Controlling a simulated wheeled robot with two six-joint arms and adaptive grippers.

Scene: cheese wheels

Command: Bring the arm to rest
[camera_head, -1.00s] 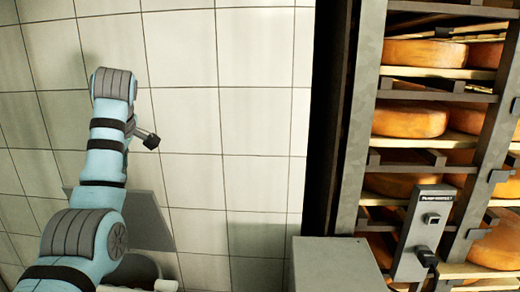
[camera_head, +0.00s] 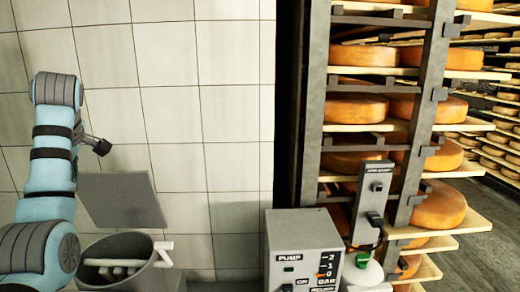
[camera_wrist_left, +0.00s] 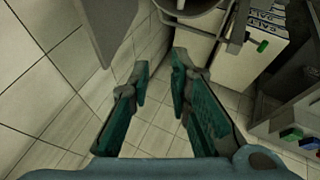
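My left arm (camera_head: 50,165), light blue with grey joints, stands at the left of the head view and bends at a grey joint near the top. A small dark part juts out beside it; the fingers cannot be made out there. In the left wrist view my left gripper (camera_wrist_left: 160,80) has its two green-and-grey fingers apart. Nothing is between them, only tiled wall and floor beyond. My right arm and gripper are in neither view.
A grey pump box (camera_head: 303,250) stands right of centre, beside a control post (camera_head: 373,205). Behind is a rack of orange cheese wheels (camera_head: 355,108). A grey pot (camera_head: 125,262) is at the lower left, below a grey panel (camera_head: 120,199). Tiled wall (camera_head: 195,100) fills the middle.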

